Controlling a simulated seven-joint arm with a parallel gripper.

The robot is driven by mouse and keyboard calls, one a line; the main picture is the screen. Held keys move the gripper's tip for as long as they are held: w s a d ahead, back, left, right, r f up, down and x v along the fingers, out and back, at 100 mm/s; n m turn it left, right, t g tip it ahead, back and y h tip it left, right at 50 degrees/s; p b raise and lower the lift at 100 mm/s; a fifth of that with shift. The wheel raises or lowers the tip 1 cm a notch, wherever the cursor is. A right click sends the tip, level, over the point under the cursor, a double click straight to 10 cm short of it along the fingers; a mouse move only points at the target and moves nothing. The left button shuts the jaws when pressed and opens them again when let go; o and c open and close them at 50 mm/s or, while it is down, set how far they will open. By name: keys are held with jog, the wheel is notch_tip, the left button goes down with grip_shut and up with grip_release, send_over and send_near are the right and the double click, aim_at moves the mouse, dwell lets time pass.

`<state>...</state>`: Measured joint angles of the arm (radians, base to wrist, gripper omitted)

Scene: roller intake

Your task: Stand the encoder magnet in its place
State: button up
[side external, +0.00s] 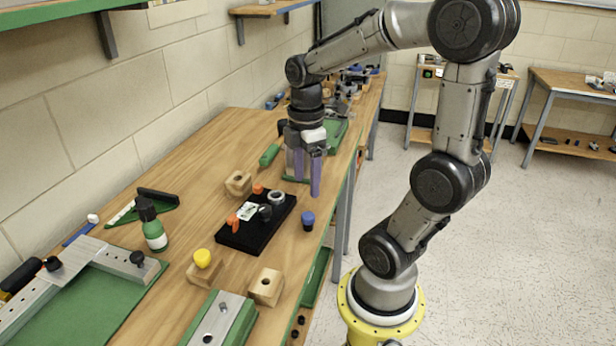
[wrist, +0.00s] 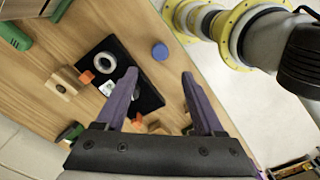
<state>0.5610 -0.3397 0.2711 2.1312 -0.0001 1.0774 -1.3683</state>
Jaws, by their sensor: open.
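I cannot tell for sure which piece is the encoder magnet. A black tray (side external: 240,238) lies on the bench; its dark surface also shows in the wrist view (wrist: 148,96). On it are a grey ring (side external: 277,198) (wrist: 105,61), a white card (side external: 246,211), orange pieces (side external: 233,221) and a small dark cylinder (side external: 265,212). A small blue-topped piece (side external: 308,220) (wrist: 160,51) stands on the bench beside the tray. My gripper (side external: 307,187) (wrist: 159,75) is open and empty, its purple fingers pointing down above the bench, beyond the tray.
Wooden blocks (side external: 238,183) (side external: 266,286) stand around the tray; one near block carries a yellow knob (side external: 203,258). Green fixtures (side external: 222,322) fill the near end. The bench edge is close on the right.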

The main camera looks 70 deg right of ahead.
aim_at(308, 215)
jog(key=shift+s+d+f, duration=0.15)
jog(key=shift+d+f, duration=0.05)
jog(key=shift+f, duration=4.85)
grip_shut()
jog(key=shift+r, duration=0.15)
jog(key=shift+r, duration=2.85)
jog(key=shift+r, duration=0.1)
